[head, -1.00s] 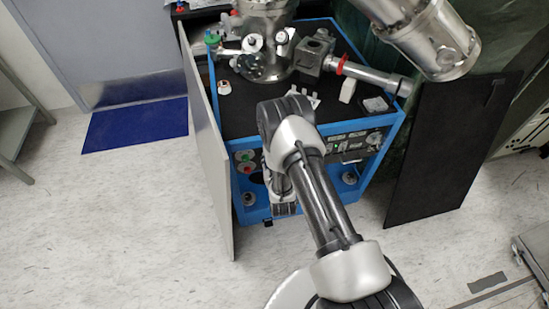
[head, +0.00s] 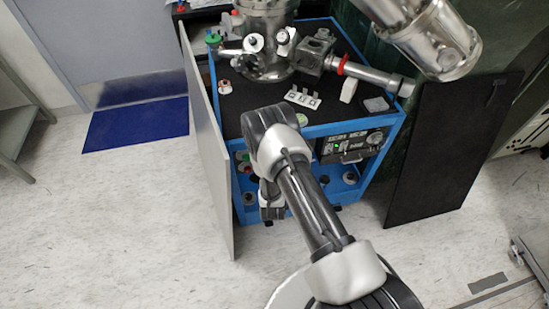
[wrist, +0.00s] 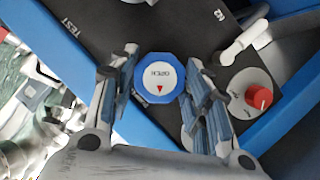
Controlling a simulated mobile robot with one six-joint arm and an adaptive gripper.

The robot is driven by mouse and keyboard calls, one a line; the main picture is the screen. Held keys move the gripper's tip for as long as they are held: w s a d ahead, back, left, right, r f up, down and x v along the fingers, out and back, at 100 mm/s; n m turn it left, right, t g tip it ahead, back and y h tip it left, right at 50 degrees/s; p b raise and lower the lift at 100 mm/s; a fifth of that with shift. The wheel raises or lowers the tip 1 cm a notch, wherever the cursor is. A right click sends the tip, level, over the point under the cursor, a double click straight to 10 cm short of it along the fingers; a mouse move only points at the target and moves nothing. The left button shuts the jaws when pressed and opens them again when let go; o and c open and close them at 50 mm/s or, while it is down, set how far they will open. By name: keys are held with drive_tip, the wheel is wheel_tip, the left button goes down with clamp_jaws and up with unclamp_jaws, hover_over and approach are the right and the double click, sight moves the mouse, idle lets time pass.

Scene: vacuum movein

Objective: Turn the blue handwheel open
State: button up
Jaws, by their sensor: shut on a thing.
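The blue handwheel (wrist: 160,57) shows in the wrist view between my fingers. In the head view my arm hides the handwheel and the fingers. My wrist hangs in front of the blue cart (head: 300,130), near its left front.
A red knob (wrist: 260,96) on a grey dial and a white lever (wrist: 243,42) sit right of the handwheel. The cart carries a steel chamber (head: 268,45). A grey panel (head: 211,150) stands at its left, a black panel (head: 445,150) at its right. The floor in front is clear.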

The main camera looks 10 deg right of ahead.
drive_tip(key=o, duration=1.1)
drive_tip(key=shift+c, duration=0.2)
